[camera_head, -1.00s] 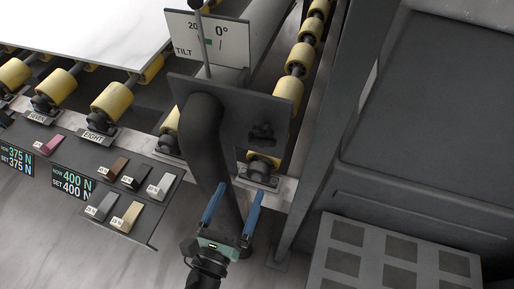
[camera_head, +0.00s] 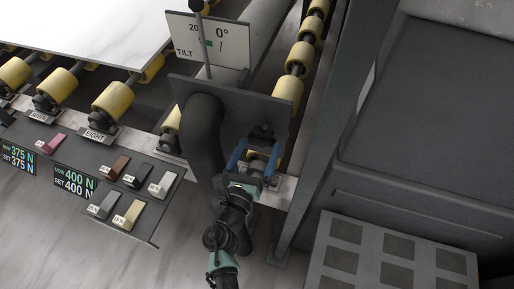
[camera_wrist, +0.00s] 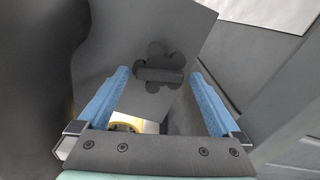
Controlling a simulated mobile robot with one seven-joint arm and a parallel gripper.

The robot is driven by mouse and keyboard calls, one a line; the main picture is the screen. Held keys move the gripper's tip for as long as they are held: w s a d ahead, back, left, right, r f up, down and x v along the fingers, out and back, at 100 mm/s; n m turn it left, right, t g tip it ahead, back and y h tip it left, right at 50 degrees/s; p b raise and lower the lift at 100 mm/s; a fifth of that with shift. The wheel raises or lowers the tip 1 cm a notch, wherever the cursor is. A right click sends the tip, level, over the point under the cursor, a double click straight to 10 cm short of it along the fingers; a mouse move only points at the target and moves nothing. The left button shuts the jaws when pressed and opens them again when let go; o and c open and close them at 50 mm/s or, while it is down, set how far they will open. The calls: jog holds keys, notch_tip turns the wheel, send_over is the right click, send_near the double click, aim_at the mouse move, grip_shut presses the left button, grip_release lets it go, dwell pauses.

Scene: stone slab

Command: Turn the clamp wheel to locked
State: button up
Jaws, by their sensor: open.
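The clamp wheel (camera_head: 262,131) is a small dark lobed knob on the front of a dark grey upright plate (camera_head: 186,87). In the wrist view the wheel (camera_wrist: 160,56) shows several round lobes and a raised bar across its lower part. My gripper (camera_head: 260,146) is open, its two blue fingers pointing at the plate just below the wheel in the head view. In the wrist view the gripper (camera_wrist: 160,72) has one fingertip on each side of the wheel, with visible gaps. I cannot tell how far ahead the wheel lies. No lock marking is readable.
A thick black pipe (camera_head: 203,135) runs beside my gripper on the left. A TILT sign (camera_head: 232,42) stands behind the plate. A control panel (camera_head: 75,152) with colored switches lies left. A grey post (camera_head: 322,120) and a block with square recesses (camera_head: 390,262) stand right.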

jog(key=c, duration=1.3)
jog(key=shift+m+b, duration=0.3)
jog(key=m+b, duration=1.4)
jog(key=m, duration=0.5)
jog(key=shift+f+m, duration=0.1)
jog(key=shift+m, duration=0.2)
